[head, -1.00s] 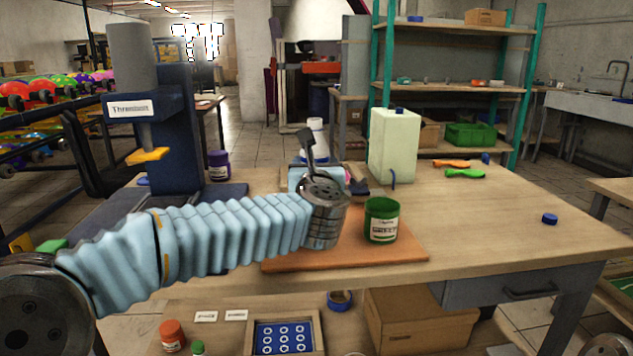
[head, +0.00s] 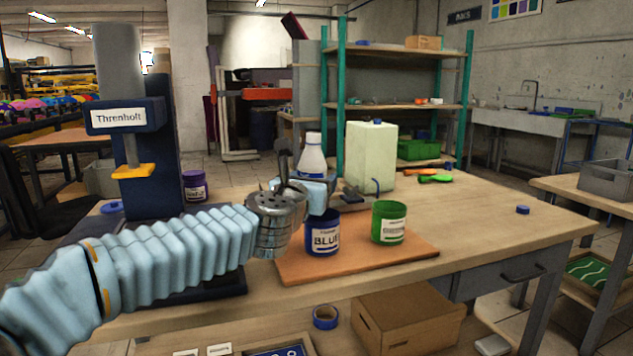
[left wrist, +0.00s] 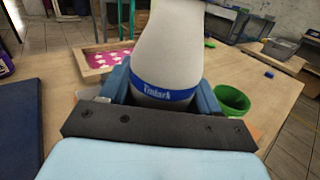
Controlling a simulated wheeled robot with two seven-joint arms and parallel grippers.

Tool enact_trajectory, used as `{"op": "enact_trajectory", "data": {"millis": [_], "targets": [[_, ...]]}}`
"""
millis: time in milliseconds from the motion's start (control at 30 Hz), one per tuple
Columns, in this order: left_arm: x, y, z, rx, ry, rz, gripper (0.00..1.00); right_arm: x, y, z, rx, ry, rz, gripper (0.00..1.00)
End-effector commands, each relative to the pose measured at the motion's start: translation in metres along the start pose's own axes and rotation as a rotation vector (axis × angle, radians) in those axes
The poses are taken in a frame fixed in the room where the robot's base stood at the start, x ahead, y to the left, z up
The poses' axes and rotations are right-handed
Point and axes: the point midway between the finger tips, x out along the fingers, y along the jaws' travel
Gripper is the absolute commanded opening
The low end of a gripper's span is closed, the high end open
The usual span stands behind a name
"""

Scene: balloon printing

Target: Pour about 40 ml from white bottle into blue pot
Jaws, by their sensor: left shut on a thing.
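The white bottle (head: 312,158) with a blue label stands roughly upright in my left gripper (head: 318,184). In the left wrist view the bottle (left wrist: 168,50) sits between the two blue fingers, which are shut on it. The blue pot (head: 322,234), a dark blue tub labelled "BLUE", stands on the orange board just below and in front of the gripper in the head view. Its opening is partly hidden by the gripper. The blue pot cannot be made out in the left wrist view. My right gripper is not in view.
A green pot (head: 389,222) stands right of the blue pot on the orange board (head: 358,262). A pale canister (head: 370,158) stands behind, with orange and green items to its right. A press (head: 140,150) and purple pot (head: 194,186) are at left. The table's right side is mostly clear.

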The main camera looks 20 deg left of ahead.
Motion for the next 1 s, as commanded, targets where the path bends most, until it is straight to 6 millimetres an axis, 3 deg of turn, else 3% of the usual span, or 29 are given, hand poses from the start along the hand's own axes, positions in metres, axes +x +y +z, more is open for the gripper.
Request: {"op": "enact_trajectory", "data": {"millis": [367, 633, 1000], "targets": [[0.0, 0.035, 0.01, 0.373, 0.001, 0.004, 0.24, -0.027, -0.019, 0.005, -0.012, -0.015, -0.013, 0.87], [0.0, 0.061, 0.004, 0.774, 0.002, 0.003, 0.24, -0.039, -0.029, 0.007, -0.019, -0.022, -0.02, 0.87], [-0.001, 0.063, 0.0, 0.826, -0.001, 0.003, 0.24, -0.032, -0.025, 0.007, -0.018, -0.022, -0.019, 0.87]]}}
